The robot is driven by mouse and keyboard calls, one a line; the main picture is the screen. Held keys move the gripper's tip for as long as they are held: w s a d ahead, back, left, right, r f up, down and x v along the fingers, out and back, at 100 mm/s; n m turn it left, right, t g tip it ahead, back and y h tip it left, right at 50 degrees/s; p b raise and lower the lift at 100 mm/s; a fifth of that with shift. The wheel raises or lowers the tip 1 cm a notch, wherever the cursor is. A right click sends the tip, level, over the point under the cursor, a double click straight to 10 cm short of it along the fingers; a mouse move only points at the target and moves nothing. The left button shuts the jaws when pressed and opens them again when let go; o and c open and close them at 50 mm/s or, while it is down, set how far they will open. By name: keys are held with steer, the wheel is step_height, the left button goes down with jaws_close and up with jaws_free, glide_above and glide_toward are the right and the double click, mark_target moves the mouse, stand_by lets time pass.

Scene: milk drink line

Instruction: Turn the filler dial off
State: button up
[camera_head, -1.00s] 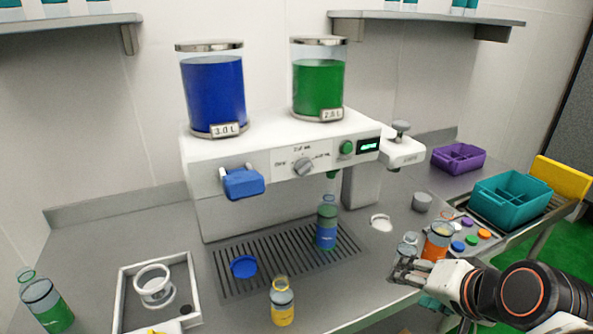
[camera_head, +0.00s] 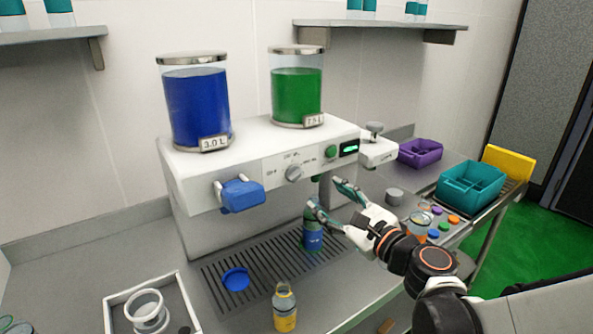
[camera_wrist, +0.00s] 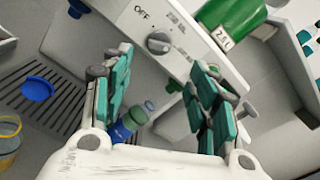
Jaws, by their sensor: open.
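The filler dial (camera_head: 294,173) is a grey round knob on the white front panel of the filler machine (camera_head: 180,175). It also shows in the wrist view (camera_wrist: 158,43), ahead of my fingers, with the printed word OFF to its left. I cannot tell which mark its pointer lines up with. My gripper (camera_head: 325,193) is open and empty, in front of the machine, lower than the dial and to its right, apart from it. In the wrist view its two teal-padded fingers (camera_wrist: 163,85) stand wide apart.
A blue lever (camera_head: 241,195) juts from the machine's front left. A green button (camera_head: 331,152) and a lit display sit right of the dial. A blue lid (camera_head: 235,280) lies on the grate; a yellow bottle (camera_head: 284,308) stands in front. Purple (camera_head: 420,152) and teal bins (camera_head: 470,184) stand right.

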mark_target(298, 175)
steer(key=b+x, duration=0.2)
steer(key=x, duration=1)
steer(key=shift+w+a, duration=0.25)
steer(key=c, duration=1.1)
